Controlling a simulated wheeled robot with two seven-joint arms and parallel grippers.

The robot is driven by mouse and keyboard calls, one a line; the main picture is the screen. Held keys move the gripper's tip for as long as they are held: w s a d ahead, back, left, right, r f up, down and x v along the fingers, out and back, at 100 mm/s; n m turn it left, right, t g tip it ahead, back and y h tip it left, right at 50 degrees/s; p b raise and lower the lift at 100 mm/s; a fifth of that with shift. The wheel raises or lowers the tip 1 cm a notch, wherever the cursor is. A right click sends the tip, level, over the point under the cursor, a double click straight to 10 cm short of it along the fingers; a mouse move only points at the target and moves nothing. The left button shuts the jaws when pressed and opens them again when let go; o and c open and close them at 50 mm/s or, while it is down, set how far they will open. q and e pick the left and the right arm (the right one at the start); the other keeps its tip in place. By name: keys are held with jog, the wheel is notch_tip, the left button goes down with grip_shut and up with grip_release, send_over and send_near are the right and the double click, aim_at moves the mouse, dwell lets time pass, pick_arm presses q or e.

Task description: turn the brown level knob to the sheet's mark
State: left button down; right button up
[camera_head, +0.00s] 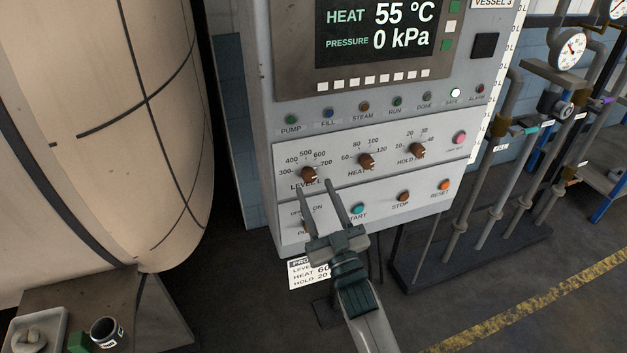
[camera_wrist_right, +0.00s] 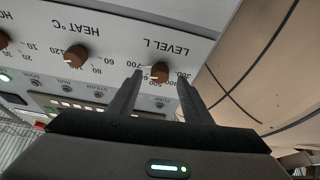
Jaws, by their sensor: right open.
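The brown level knob (camera_head: 309,174) sits on the panel under a printed scale running from 300 to 700. I cannot tell which mark its pointer meets. My right gripper (camera_head: 314,185) is open, with its fingertips just below the knob in the head view. In the right wrist view the level knob (camera_wrist_right: 160,72) appears between the two spread fingers (camera_wrist_right: 160,77), with no clear contact. The white sheet (camera_head: 299,277) hangs below the panel, with lines for level, heat and hold. My gripper hides part of it, including most of the level figure. My left gripper is not in view.
The brown heat knob (camera_head: 366,161) and hold knob (camera_head: 417,150) are to the right. Start (camera_head: 358,210), stop (camera_head: 404,196) and reset (camera_head: 444,185) buttons lie below. A large beige vessel (camera_head: 90,120) stands left; pipes with gauges (camera_head: 570,50) stand right.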

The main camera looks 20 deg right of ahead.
aim_at(309, 175)
jog(key=shift+p+x, duration=0.3)
jog(key=shift+x, duration=1.05)
jog(key=c, duration=1.1)
jog(key=shift+o, duration=0.2)
jog(key=shift+n+y, duration=0.4)
jog(key=shift+n, duration=0.1)
jog(key=n+y, duration=0.1)
jog(key=n, duration=0.1)
jog(key=n+y+p, duration=0.1)
jog(key=n, duration=0.1)
jog(key=shift+d+r+n+g+p, duration=0.15)
jog(key=shift+d+n+g+p, duration=0.15)
jog(key=shift+g, duration=0.1)
jog(key=shift+d+n+g+y+p, duration=0.1)
jog(key=shift+n+g+y+p, duration=0.35)
jog(key=shift+n, duration=0.85)
jog(key=shift+n+g+y+p, duration=0.25)
jog(key=shift+n+y+p, duration=0.35)
jog(key=shift+n, duration=0.7)
